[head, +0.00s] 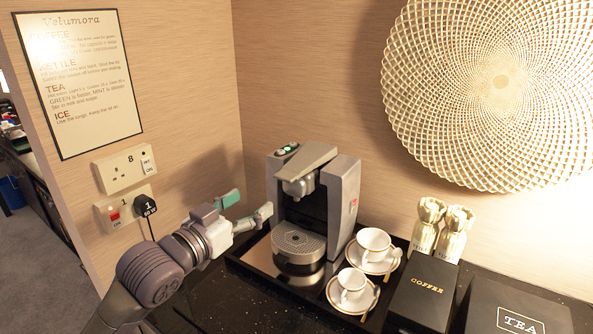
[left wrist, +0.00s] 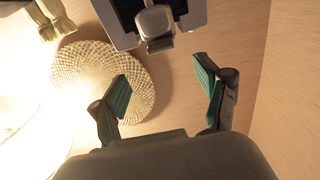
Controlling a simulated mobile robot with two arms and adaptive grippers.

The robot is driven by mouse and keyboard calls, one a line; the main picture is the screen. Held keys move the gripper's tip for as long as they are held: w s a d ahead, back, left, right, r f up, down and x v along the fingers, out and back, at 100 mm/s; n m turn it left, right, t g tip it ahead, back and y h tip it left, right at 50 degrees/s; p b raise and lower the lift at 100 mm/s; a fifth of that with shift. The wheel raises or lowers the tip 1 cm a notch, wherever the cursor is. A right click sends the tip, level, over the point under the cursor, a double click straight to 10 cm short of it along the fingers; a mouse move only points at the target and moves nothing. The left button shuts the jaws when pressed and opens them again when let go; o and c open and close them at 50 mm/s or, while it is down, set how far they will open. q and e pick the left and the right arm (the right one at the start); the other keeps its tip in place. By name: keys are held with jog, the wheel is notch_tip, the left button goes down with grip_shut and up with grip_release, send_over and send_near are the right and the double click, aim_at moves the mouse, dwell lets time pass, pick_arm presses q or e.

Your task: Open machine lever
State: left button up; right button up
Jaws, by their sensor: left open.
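The coffee machine (head: 340,192) stands upright on a black tray, grey and dark with a round drip stand at its front. A silver lever-like piece (head: 310,160) lies over its top, sloping down toward the front spout. I cannot tell exactly where the lever ends and the head begins. My left gripper (head: 246,206) is open and empty, left of the machine and apart from it, with green finger pads. In the left wrist view the machine's front (left wrist: 157,22) shows at the top edge, beyond the spread fingers (left wrist: 162,75). My right gripper is in neither view.
Two white cups on saucers (head: 374,244) (head: 353,285) stand right of the machine on the black tray (head: 260,272). A black coffee box (head: 424,290), a tea box (head: 520,310) and gold wrapped packets (head: 441,226) are farther right. Wall sockets with a plug (head: 146,205) are left.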

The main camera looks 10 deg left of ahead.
aim_at(281, 179)
pick_arm(q)
jog(key=p+x, duration=0.3)
jog(key=x, duration=0.8)
jog(key=shift+r, duration=0.2)
jog(key=shift+w+d, duration=0.15)
jog(key=shift+w, duration=0.15)
jog(key=shift+w+d, duration=0.1)
jog(key=shift+w, duration=0.1)
jog(key=shift+w+f, duration=0.1)
jog(key=shift+w, duration=0.05)
jog(key=shift+c, duration=0.5)
jog(key=c, duration=1.1)
grip_shut()
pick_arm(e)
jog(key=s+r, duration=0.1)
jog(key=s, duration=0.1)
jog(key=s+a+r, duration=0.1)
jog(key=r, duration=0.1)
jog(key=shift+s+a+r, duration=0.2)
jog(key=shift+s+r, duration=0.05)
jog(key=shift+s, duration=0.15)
